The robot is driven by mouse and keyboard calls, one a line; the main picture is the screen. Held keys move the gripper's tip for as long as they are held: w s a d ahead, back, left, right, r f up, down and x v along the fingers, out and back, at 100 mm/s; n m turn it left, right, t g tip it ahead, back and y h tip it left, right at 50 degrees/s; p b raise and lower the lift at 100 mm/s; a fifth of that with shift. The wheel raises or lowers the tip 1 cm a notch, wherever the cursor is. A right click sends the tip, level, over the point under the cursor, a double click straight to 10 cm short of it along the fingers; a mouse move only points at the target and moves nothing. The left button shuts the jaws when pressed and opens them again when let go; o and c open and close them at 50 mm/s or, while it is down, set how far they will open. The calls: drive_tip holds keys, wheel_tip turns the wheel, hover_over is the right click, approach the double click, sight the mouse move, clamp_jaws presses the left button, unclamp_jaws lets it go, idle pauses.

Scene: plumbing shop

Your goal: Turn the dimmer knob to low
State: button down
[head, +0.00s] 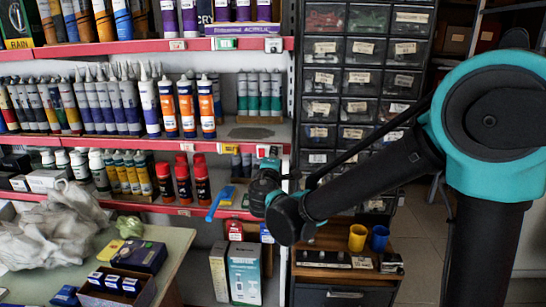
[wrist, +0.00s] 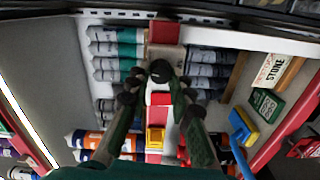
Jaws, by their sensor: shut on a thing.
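The dimmer knob (wrist: 160,71) is a small dark round piece in the wrist view, in front of a pale plate (wrist: 168,57) on the red and white shelf edge. My gripper (wrist: 157,78) has its two dark fingertips closed in on the knob from both sides. In the head view my gripper (head: 266,172) is against the front of the shelving, near the right end of a lower shelf. The knob is hidden there behind the gripper, and its pointer or marks cannot be made out in either view.
Shelves with red edges (head: 180,146) hold many tubes and bottles. A blue-handled tool (head: 219,204) is close below left of my gripper; it also shows in the wrist view (wrist: 241,125). Drawer bins (head: 362,80) stand to the right. A low cabinet holds yellow (head: 357,238) and blue cups (head: 379,238).

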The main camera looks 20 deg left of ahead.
drive_tip(key=shift+n, duration=0.7)
drive_tip(key=c, duration=1.6)
unclamp_jaws()
drive_tip(key=v, duration=1.2)
drive_tip(key=shift+s+f, duration=0.1)
